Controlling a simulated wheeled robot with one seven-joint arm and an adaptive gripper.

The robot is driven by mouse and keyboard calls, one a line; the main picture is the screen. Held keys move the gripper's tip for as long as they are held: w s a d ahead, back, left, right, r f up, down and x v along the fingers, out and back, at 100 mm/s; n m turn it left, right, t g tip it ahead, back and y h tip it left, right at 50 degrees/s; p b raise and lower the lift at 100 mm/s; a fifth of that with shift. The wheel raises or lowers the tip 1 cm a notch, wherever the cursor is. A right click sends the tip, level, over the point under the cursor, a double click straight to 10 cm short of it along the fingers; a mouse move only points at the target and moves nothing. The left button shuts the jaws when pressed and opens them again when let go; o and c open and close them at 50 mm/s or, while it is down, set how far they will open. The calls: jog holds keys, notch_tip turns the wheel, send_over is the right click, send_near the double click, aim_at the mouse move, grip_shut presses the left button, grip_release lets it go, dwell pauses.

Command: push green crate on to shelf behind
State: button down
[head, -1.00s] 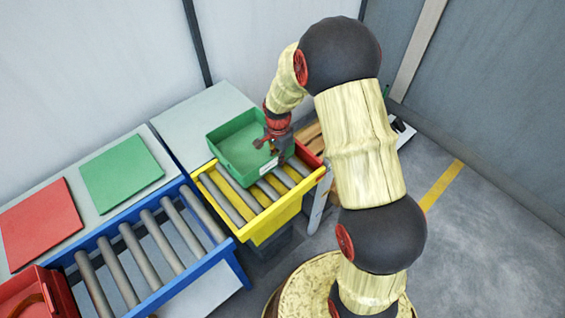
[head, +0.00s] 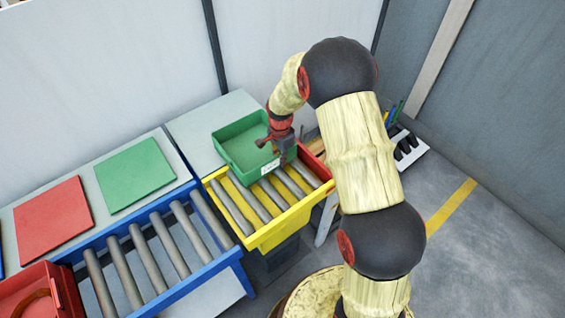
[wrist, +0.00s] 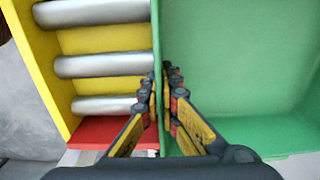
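The green crate (head: 232,160) is an open, empty box in the head view. It sits at the back of the yellow roller stand (head: 262,238), its rear part over the grey shelf (head: 209,111) behind. The crate fills the right of the wrist view (wrist: 240,60). My gripper (head: 270,142) is at the crate's near right side. In the wrist view my gripper (wrist: 163,80) has one finger on each side of the crate's wall, close together and shut on it. The crate's underside is hidden.
Left of the yellow stand is a blue roller conveyor (head: 222,264). Behind it, a green square (head: 138,174) and a red square (head: 53,218) lie on a grey top. A red crate (head: 68,290) stands at lower left. A wall closes the back.

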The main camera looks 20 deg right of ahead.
aim_at(254, 140)
jog(key=shift+w, duration=0.1)
jog(key=shift+w+a+p, duration=0.1)
jog(key=shift+w+a, duration=0.7)
jog(key=shift+w, duration=1.35)
jog(key=shift+w+a+p, duration=0.1)
jog(key=shift+w+a, duration=0.75)
jog(key=shift+w, duration=1.35)
jog(key=shift+w+a+p, duration=0.1)
jog(key=shift+w+a, duration=0.7)
jog(key=shift+w, duration=1.35)
jog(key=shift+w+a, duration=0.25)
jog(key=shift+w, duration=0.5)
jog(key=shift+w+a, duration=0.25)
jog(key=shift+w, duration=0.45)
jog(key=c, duration=2)
grip_release()
jog(key=shift+o, duration=0.2)
jog(key=shift+s, duration=0.1)
notch_tip(254, 140, up, 12)
